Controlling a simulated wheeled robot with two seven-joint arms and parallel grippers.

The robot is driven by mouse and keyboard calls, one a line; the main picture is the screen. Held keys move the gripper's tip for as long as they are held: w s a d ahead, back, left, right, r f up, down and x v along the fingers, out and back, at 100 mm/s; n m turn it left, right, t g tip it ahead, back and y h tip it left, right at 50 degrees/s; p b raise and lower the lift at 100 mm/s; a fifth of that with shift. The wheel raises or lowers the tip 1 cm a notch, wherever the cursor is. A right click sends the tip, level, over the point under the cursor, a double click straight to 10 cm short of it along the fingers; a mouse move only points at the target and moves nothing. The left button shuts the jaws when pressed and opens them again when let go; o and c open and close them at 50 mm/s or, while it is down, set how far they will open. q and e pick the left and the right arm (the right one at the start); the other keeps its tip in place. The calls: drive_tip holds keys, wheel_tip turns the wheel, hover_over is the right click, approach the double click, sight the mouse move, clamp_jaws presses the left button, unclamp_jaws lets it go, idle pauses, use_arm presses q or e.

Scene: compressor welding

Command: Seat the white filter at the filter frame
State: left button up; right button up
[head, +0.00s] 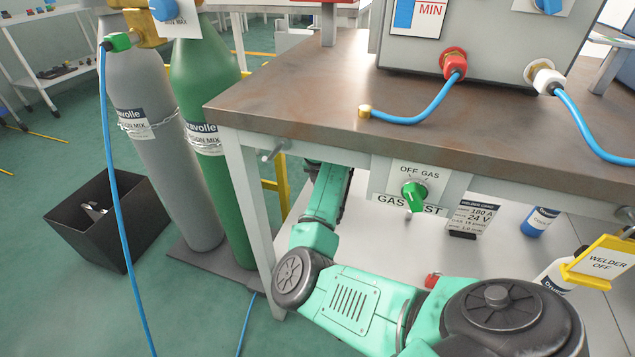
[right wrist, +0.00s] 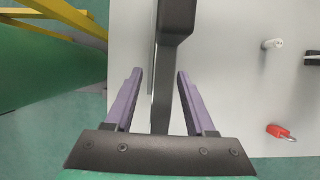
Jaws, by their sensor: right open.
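My right gripper (right wrist: 158,78) is open, with its purple fingers on either side of a dark upright bar (right wrist: 174,28). I cannot tell whether the fingers touch it or whether it belongs to the filter frame. In the head view my right arm reaches under the workbench, and its gripper is hidden there. A small white piece (right wrist: 272,43) lies on the pale surface to the right in the right wrist view. I cannot tell whether it is the white filter. My left gripper is not in view.
The workbench (head: 290,95) overhangs my arm. A gas-test knob (head: 414,196) is on its front. A green cylinder (head: 205,95) and grey cylinder (head: 155,110) stand left, beside a black bin (head: 125,235). A red piece (right wrist: 281,132) lies on the pale surface.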

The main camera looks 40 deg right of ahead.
drive_tip(key=shift+s+a+r, duration=0.1)
drive_tip(key=shift+a+r, duration=0.05)
drive_tip(key=shift+r, duration=0.05)
clamp_jaws()
drive_tip(key=shift+r, duration=0.2)
idle(3.1)
